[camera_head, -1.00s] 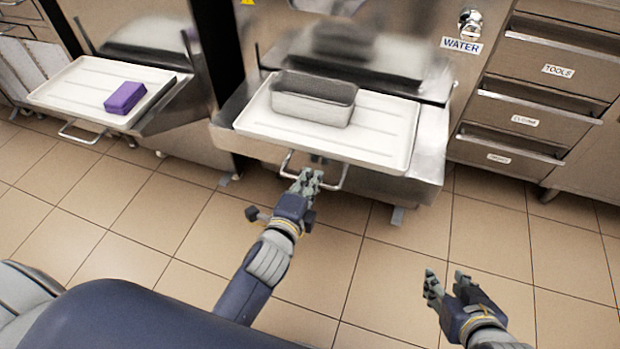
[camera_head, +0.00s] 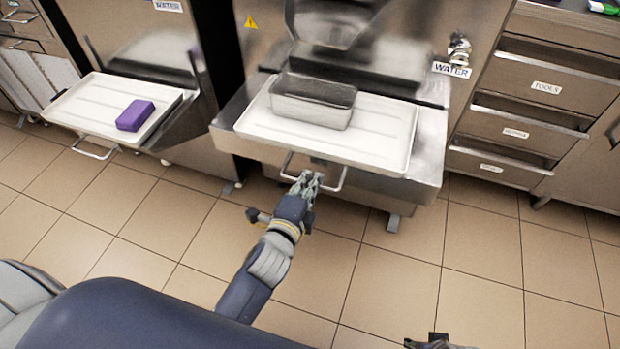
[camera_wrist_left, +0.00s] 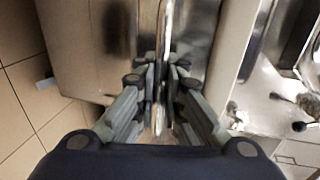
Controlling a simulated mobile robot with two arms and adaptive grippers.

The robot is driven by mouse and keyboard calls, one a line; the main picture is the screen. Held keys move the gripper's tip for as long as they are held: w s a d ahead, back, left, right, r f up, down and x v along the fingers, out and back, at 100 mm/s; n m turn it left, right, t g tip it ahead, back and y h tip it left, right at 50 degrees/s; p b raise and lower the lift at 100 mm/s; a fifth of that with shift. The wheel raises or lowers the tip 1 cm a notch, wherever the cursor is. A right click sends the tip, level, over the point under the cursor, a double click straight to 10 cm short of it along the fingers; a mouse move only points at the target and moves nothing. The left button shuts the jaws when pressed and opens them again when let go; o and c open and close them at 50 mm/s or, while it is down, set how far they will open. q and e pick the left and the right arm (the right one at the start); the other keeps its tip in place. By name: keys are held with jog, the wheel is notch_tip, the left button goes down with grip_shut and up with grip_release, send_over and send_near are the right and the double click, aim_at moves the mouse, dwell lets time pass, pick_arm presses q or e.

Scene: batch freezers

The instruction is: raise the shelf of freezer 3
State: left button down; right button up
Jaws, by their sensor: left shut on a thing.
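The shelf (camera_head: 380,140) of the middle freezer has a white top and a steel frame, with a wire handle (camera_head: 333,181) at its front. A grey metal pan (camera_head: 318,107) stands on it. I see no freezer number. My left gripper (camera_head: 306,178) is shut on the handle's front bar, and the left wrist view (camera_wrist_left: 162,85) shows the bar running between its fingers. The fingers hide part of the bar. My right gripper (camera_head: 430,343) shows only as a sliver at the bottom edge, empty floor around it; its jaws are not readable.
A left freezer's shelf (camera_head: 68,110) holds a purple block (camera_head: 135,115) and has its own handle. Drawers (camera_head: 535,88) stand at the right, near a tap (camera_head: 459,50) above a WATER label. The tiled floor (camera_head: 400,280) in front is clear.

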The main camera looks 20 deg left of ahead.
pick_arm(q)
jog(key=shift+r, duration=0.1)
pick_arm(e)
jog(key=shift+f, duration=0.3)
pick_arm(q)
jog(key=c, duration=1.7)
grip_release()
jog(key=shift+s+r, duration=0.15)
jog(key=shift+r, duration=0.05)
pick_arm(e)
jog(key=shift+s, duration=0.1)
pick_arm(q)
jog(key=v, duration=1.2)
jog(key=shift+f, duration=0.1)
